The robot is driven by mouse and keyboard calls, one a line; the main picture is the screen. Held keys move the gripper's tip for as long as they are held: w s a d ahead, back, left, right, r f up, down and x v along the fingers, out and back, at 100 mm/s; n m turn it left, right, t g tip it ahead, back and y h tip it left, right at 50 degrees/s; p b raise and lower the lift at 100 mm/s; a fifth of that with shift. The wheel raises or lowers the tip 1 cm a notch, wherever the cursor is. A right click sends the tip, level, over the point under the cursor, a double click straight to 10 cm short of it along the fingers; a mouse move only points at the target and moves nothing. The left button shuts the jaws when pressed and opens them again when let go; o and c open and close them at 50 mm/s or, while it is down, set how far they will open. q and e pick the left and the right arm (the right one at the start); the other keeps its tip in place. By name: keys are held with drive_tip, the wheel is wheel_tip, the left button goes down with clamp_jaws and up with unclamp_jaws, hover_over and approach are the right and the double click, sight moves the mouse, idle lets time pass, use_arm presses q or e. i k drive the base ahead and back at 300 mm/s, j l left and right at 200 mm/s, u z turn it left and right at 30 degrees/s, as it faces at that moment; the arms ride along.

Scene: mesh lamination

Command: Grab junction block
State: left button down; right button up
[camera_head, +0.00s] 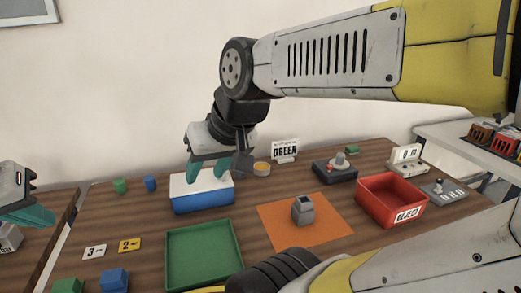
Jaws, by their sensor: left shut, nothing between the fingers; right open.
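A small grey block with a dark top (303,211) stands on the orange mat (275,232); it looks like the junction block, though no label shows. My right gripper (208,166) is open, with teal fingers pointing down. It is over the white-topped blue box (203,196), left of and behind the grey block and apart from it. I cannot tell whether its fingers touch the box. My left gripper (38,213) is shut and empty at the left edge, partly cut off by the frame and far from the grey block.
A green tray (170,275) lies left of the mat, and a red bin (365,208) stands right of it. A dark device with a knob (334,172) is behind. Blue (115,279) and green (68,286) blocks sit front left. My arm link crosses the front right.

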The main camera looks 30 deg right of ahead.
sight(303, 213)
drive_tip(key=l+z, duration=0.15)
drive_tip(key=z, duration=0.3)
drive_tip(key=l+z, duration=0.2)
drive_tip(key=z, duration=0.25)
drive_tip(key=l+z, duration=0.2)
drive_tip(key=z, duration=0.3)
